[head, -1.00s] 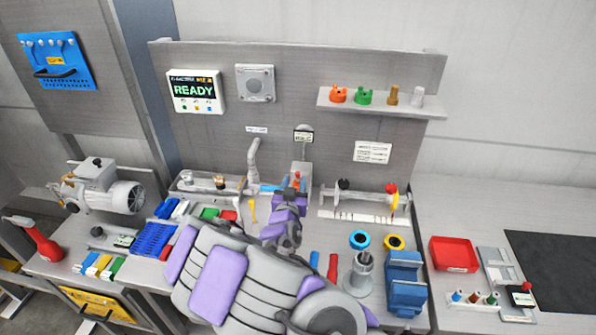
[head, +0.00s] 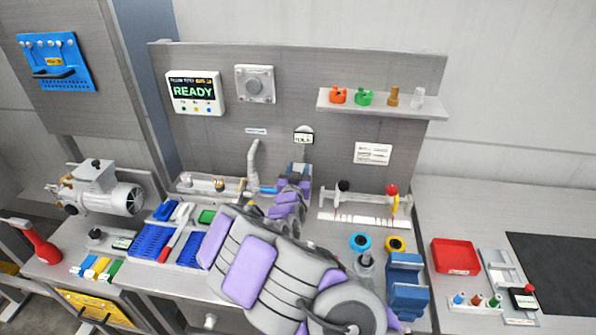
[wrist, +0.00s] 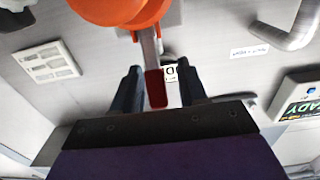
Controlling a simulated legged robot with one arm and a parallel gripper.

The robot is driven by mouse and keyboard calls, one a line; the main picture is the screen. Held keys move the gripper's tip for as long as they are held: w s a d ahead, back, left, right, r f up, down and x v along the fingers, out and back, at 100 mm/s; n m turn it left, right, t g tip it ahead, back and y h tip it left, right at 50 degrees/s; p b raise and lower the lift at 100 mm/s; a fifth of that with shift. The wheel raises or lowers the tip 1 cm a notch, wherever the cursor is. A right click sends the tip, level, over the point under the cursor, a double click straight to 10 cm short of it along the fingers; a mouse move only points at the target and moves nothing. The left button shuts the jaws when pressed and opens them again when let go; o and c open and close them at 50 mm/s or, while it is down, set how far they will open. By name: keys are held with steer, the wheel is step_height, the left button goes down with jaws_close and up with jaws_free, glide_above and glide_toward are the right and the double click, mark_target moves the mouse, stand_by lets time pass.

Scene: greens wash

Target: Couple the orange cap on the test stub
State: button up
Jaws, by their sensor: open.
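In the wrist view a large orange body (wrist: 118,10), which looks like the orange cap, fills the top edge and is partly cut off. A silver lever with a dark red tip (wrist: 156,88) reaches from it into the gap between my fingers. My gripper (wrist: 158,92) is open, its two dark fingers on either side of the lever; I cannot tell if either touches it. In the head view my gripper (head: 298,170) is in front of the back panel, below a small label. My arm hides the cap there, and I cannot make out the test stub.
A shelf (head: 380,106) at upper right holds an orange, a green, a brass and a white fitting. A screen (head: 195,92) reads READY. A pipe (head: 254,165) stands left of my gripper, a gauge rail (head: 365,205) right. A blue block (head: 406,285) and red tray (head: 455,257) lie right.

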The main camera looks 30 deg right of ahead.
jaws_close()
steer(key=shift+f, duration=0.1)
stand_by(0.3)
steer(key=shift+s+a+f+t+h+b, duration=0.2)
steer(key=shift+t+h+b, duration=0.15)
steer(key=shift+b, duration=0.3)
steer(key=shift+s+a+f+t+h+b, duration=0.1)
steer(key=shift+s+t+h+b, duration=0.15)
steer(key=shift+t+b, duration=0.3)
steer(key=shift+s+a+t+h+b, duration=0.2)
steer(key=shift+s+t+h+b, duration=0.2)
steer(key=shift+t+h+b, duration=0.5)
jaws_free()
steer(key=shift+r, duration=0.1)
